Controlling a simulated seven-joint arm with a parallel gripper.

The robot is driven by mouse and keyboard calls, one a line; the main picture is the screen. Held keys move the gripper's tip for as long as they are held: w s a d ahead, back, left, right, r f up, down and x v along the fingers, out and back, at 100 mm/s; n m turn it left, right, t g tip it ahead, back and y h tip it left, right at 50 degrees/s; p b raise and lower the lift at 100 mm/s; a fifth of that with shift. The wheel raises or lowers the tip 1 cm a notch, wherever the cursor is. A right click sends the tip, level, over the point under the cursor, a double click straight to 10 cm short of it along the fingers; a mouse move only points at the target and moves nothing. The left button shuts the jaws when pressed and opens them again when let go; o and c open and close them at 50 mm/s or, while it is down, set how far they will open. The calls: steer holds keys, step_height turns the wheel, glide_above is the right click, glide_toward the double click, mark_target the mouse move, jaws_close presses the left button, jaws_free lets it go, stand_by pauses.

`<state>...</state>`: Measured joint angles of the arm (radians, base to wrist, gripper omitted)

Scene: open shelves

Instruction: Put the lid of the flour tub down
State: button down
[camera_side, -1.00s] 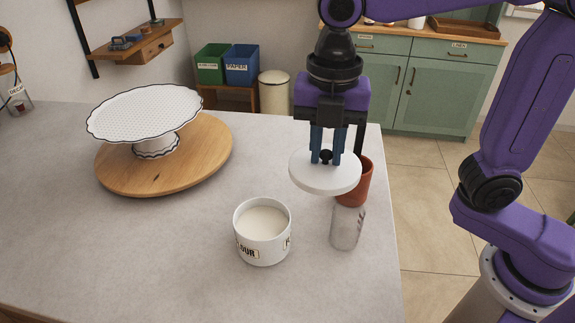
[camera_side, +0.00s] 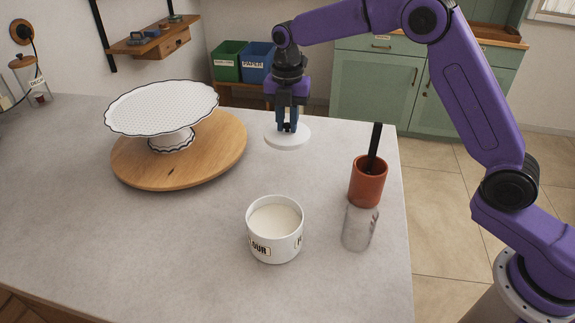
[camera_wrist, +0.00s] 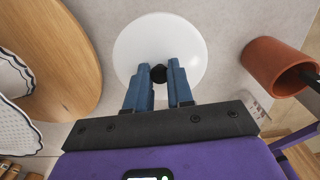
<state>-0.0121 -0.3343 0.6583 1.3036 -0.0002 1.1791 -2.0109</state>
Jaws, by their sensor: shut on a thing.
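The white round lid (camera_side: 288,138) is at the back of the counter, right of the wooden turntable. My gripper (camera_side: 288,128) is above it, shut on its dark knob. In the wrist view the lid (camera_wrist: 160,45) lies level beneath my fingers (camera_wrist: 159,74), with the black knob between them. I cannot tell whether the lid touches the counter or hangs just above it. The flour tub (camera_side: 274,230), white with a black-lettered label, stands open at the front middle, full of white flour.
A white cake stand (camera_side: 162,108) sits on a wooden turntable (camera_side: 180,172) at left. A terracotta pot (camera_side: 367,182) holding a dark-handled thing and a clear glass (camera_side: 359,228) stand near the right edge. The counter (camera_side: 200,235) between tub and turntable is clear.

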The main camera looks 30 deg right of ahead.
step_height(320, 180, down, 10)
steer(key=shift+r, duration=0.1)
stand_by(0.4)
steer(key=c, duration=1)
jaws_free()
